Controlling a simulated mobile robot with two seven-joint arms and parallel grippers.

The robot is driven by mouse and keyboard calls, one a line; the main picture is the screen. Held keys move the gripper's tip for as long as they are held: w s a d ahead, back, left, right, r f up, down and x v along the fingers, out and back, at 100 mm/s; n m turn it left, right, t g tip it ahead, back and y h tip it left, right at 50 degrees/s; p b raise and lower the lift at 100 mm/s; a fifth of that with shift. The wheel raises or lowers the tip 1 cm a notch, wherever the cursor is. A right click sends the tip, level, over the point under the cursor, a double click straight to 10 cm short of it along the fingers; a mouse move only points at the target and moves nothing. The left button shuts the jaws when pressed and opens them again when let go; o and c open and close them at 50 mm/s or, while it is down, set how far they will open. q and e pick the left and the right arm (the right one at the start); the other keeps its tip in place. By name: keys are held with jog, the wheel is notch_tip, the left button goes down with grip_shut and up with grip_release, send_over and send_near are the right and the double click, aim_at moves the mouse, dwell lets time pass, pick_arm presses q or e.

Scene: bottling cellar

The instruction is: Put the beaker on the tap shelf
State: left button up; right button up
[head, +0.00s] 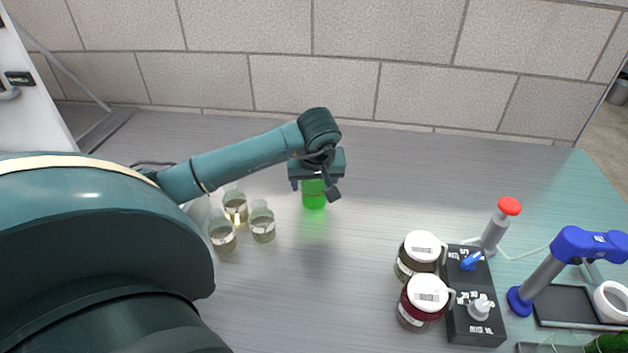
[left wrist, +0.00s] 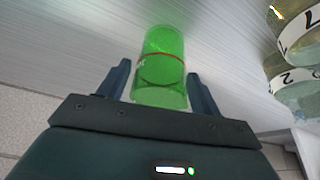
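The beaker (head: 314,195) is a glowing green clear cylinder standing on the grey bench under my left gripper (head: 317,184). In the left wrist view the green beaker (left wrist: 162,68) is between the two dark fingers of the left gripper (left wrist: 160,78). The fingers look open, with small gaps beside the beaker. Whether it touches either finger is hard to tell. I cannot make out a tap shelf for certain in either view. My right gripper is not in view.
Several glass vessels with pale liquid (head: 235,208) stand left of the beaker. A red-topped pump (head: 508,207) and a blue lever device (head: 590,245) are farther right. The bench behind the beaker is clear.

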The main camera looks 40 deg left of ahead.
pick_arm(q)
jog(key=shift+o, duration=0.6)
